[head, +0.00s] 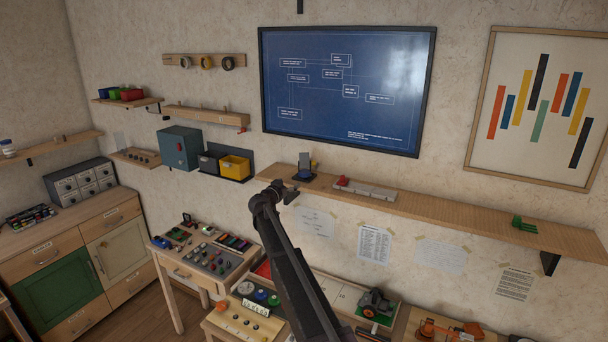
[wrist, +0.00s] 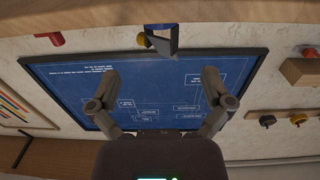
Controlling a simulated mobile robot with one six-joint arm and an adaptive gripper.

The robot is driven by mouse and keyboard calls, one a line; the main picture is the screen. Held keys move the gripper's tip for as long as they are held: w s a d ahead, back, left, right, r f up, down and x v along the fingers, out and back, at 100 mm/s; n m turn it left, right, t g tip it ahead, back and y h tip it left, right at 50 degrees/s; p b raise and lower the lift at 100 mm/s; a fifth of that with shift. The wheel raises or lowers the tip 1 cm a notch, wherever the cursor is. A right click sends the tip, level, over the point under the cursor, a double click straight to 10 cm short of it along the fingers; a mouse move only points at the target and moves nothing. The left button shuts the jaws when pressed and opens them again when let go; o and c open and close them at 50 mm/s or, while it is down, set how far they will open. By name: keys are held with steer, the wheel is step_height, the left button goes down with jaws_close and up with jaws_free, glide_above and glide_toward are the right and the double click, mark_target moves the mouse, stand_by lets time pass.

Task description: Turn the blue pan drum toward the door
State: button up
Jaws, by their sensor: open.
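A small device with a blue base, likely the blue pan drum (head: 304,177), stands on the long wooden wall shelf, with a grey tilted plate above it. In the wrist view a blue-and-grey device (wrist: 162,38) with a yellow knob shows at the top middle, beyond my fingertips. My gripper (head: 288,192) is just left of and below the device in the head view. In the wrist view my gripper (wrist: 160,78) has its fingers spread wide with nothing between them. No room door shows; a cabinet with a green door (head: 62,290) stands at far left.
The wooden shelf (head: 450,215) also carries a grey block with a red part (head: 365,188) and a green piece (head: 523,224). A blue framed board (head: 345,90) hangs behind. Crowded benches (head: 210,250) lie below. A teal box (head: 180,148) is left.

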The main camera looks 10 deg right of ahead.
mark_target(302, 174)
steer(key=x, duration=1.1)
steer(key=shift+s, duration=0.1)
steer(key=c, duration=1)
